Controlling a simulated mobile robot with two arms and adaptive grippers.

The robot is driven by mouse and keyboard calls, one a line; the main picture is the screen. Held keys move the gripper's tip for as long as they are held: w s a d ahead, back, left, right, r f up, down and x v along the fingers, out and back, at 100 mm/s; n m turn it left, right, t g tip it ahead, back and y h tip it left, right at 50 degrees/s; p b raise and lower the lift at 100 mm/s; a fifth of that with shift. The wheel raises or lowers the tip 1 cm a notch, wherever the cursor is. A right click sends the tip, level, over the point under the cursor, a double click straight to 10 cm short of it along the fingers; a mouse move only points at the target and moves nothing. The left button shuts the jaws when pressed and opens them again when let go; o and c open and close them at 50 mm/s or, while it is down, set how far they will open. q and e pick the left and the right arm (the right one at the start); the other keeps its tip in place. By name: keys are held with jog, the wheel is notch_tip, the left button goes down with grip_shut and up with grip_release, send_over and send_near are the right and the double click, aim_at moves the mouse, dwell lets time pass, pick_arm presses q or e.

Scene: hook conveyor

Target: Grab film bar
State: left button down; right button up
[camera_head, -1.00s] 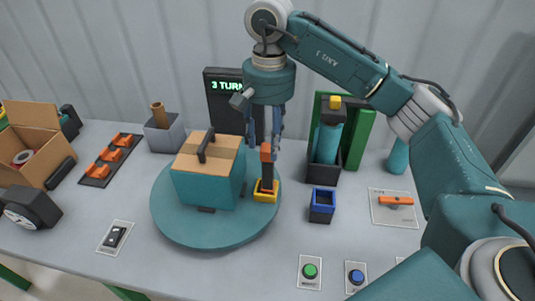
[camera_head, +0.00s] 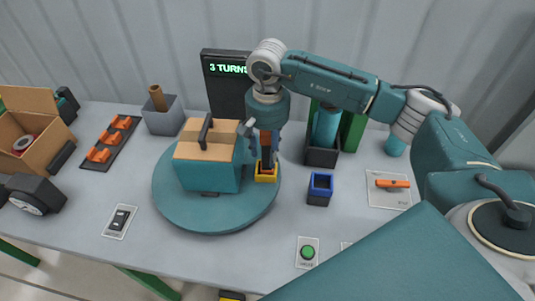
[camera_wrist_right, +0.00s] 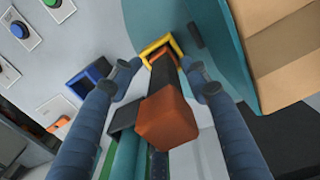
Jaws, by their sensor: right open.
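The film bar (camera_head: 267,146), dark with an orange-brown top, stands upright in a yellow-rimmed holder (camera_head: 266,176) at the right edge of the teal turntable (camera_head: 205,222). My right gripper (camera_head: 264,143) is lowered over it, with its fingers around the bar's upper part. In the right wrist view the bar's orange end (camera_wrist_right: 166,118) sits between the two spread blue fingers, with gaps on both sides. The gripper is open. My left gripper is not in view.
A teal box with a cardboard top and black handle (camera_head: 208,165) stands on the turntable, close left of the gripper. A blue-rimmed holder (camera_head: 320,189) stands to the right. A black bin with a teal roll (camera_head: 325,125) is behind. A screen (camera_head: 225,90) reads "3 TURNS".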

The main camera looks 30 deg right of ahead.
aim_at(268, 168)
notch_tip(268, 168, down, 4)
jog(key=shift+s+r+p, duration=0.1)
jog(key=shift+r+p, duration=0.15)
jog(key=shift+p, duration=0.5)
jog(key=shift+f, duration=0.35)
grip_shut()
jog(key=shift+r, duration=0.1)
